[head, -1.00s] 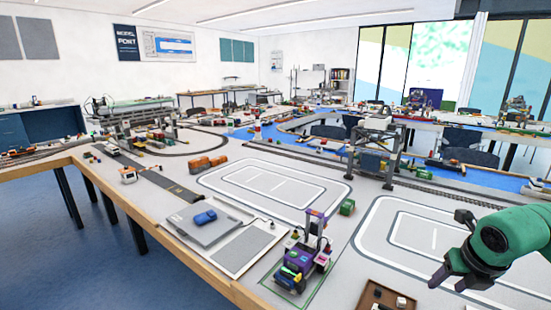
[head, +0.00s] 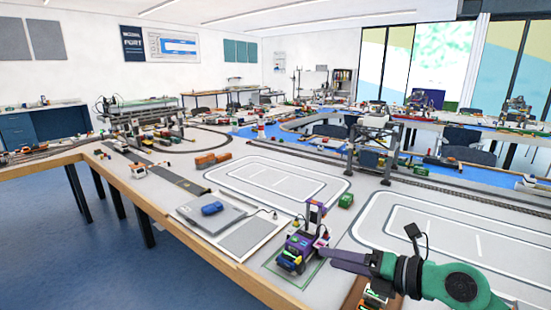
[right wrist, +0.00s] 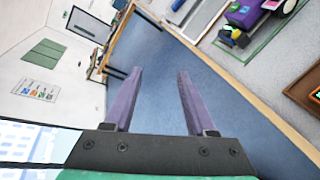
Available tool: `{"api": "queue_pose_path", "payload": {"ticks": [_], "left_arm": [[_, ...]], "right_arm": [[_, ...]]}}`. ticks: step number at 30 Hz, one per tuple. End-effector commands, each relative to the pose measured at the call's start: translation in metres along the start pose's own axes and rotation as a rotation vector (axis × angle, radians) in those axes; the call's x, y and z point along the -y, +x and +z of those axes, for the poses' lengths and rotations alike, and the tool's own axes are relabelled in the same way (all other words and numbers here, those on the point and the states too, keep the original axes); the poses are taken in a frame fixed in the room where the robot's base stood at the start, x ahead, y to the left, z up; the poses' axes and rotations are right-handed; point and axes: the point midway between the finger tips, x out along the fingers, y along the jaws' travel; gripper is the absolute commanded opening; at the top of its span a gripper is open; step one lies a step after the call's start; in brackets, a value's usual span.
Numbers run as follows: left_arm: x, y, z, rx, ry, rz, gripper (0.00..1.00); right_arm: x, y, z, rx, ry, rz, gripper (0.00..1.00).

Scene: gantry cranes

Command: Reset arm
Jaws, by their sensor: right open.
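My right gripper (head: 330,260) is at the lower right of the head view, on a green arm that comes in from the right edge. Its purple fingers point left, beside the purple vehicle (head: 297,250) on the table. In the right wrist view the two fingers of the gripper (right wrist: 157,76) are spread apart with nothing between them. Blue floor shows behind them. The purple vehicle also shows at the top right of that view (right wrist: 245,14). My left arm and gripper are not in view.
The table's wooden front edge (head: 228,270) runs diagonally at lower left. A brown tray (right wrist: 303,92) is partly hidden behind my gripper in the head view. A gantry crane (head: 372,145) stands farther back.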

Motion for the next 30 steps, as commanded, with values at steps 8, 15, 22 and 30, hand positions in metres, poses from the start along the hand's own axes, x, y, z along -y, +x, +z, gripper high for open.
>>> {"api": "queue_pose_path", "payload": {"ticks": [8, 15, 22, 30], "left_arm": [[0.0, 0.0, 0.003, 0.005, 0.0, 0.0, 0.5], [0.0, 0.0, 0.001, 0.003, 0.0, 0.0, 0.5], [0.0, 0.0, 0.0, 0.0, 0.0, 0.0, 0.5], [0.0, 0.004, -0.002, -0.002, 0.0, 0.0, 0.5]], "right_arm": [[0.015, -0.06, 0.074, 0.769, 1.011, 0.487, 0.56], [0.179, -0.093, -0.028, 1.186, 1.801, 0.064, 0.56], [0.22, -0.102, -0.144, 1.242, 2.159, -0.368, 0.56], [0.246, -0.095, -0.24, 1.193, 2.345, -0.735, 0.56]]}}
